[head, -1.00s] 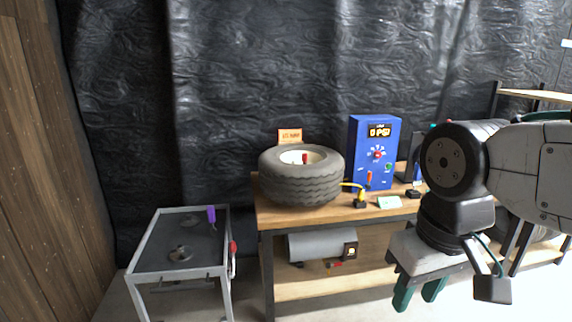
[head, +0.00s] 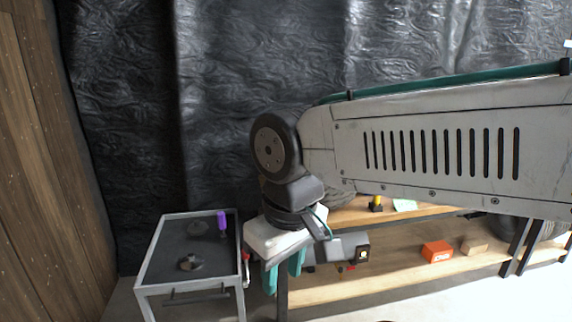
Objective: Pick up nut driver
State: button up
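A purple-handled tool (head: 222,220), which looks like the nut driver, stands upright at the far right corner of the grey cart (head: 147,248) in the head view. Its lower end is too small to make out. My gripper (head: 284,272) points down to the right of the cart, in front of the bench's left end. Its two green fingers are apart with nothing visible between them, and it is clear of the purple tool. A red-handled item (head: 246,258) hangs at the cart's right side, close to the fingers.
A round metal part (head: 191,262) and a darker disc (head: 198,229) lie on the cart top. A wooden wall (head: 40,180) stands at left.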

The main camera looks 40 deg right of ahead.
aim_at(220, 219)
jog(key=z, duration=0.1)
jog(key=i, duration=0.65)
jog(key=z, duration=0.95)
jog(key=i, duration=0.45)
jog(key=z, duration=0.5)
